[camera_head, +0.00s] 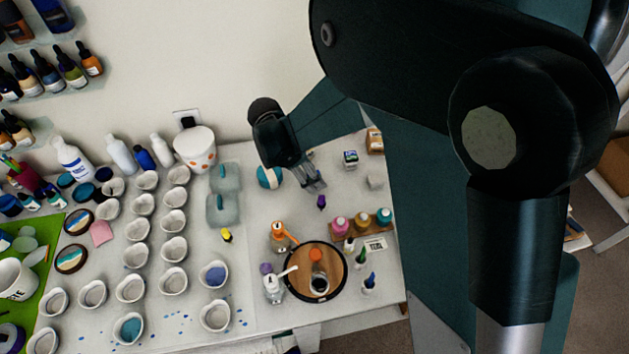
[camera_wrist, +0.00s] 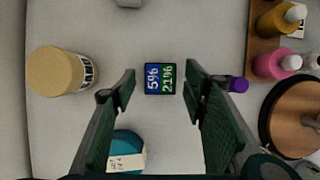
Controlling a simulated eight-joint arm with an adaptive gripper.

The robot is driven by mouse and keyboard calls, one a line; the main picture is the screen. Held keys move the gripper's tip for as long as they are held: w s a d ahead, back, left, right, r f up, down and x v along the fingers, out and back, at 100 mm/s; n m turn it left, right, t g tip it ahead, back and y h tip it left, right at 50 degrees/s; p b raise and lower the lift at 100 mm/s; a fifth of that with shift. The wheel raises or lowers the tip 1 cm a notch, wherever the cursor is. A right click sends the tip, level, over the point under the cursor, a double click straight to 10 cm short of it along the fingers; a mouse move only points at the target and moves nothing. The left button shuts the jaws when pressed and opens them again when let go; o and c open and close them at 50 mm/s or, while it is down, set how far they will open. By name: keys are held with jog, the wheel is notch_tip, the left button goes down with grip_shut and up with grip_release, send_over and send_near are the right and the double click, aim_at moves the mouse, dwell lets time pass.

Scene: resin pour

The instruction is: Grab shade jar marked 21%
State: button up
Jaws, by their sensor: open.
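In the wrist view, a small squarish piece (camera_wrist: 160,78) lies on the white table between my fingers. Its top has a blue half marked 5% and a green half marked 21%. My gripper (camera_wrist: 160,88) is open, one finger on each side of it in the picture, holding nothing. I cannot tell the height between them. In the head view my gripper (camera_head: 316,186) hangs over the back right part of the table. A small block with green and dark markings (camera_head: 350,158) stands right of it; I cannot tell whether it is the same piece.
A tan-lidded jar (camera_wrist: 60,70) lies left of the marked piece, a teal jar (camera_wrist: 125,148) below it, and a small purple-topped bottle (camera_wrist: 237,84) to the right. A wooden rack (camera_wrist: 262,45) with bottles and a round black-rimmed board (camera_wrist: 288,118) stand farther right.

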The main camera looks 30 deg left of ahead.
jog(key=shift+x, duration=1.25)
jog(key=c, duration=1)
